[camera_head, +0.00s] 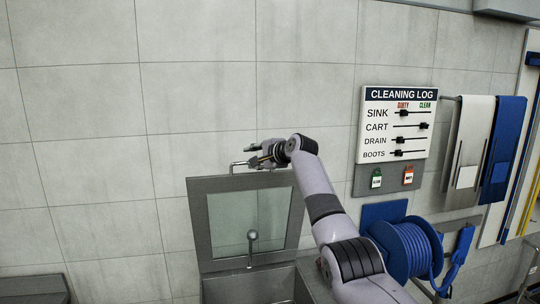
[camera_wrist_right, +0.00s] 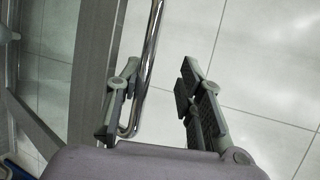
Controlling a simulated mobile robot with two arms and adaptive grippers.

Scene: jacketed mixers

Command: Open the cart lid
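The cart lid (camera_head: 200,222), a grey metal frame around a greenish window, stands raised and nearly upright above the grey cart body (camera_head: 235,287) in the head view. A bent chrome handle bar (camera_head: 238,164) shows at its top edge. My right gripper (camera_head: 258,158) is at that top edge, beside the handle. In the right wrist view its two fingers (camera_wrist_right: 160,85) are apart, and the chrome bar (camera_wrist_right: 150,60) runs between them, closer to the left finger. I cannot tell whether they touch. My left gripper is not in view.
A metal rod with a ball end (camera_head: 252,236) stands in front of the lid window. To the right are a blue hose reel (camera_head: 405,248), a cleaning log board (camera_head: 398,123) and hanging towels (camera_head: 503,140). The tiled wall left of the lid is bare.

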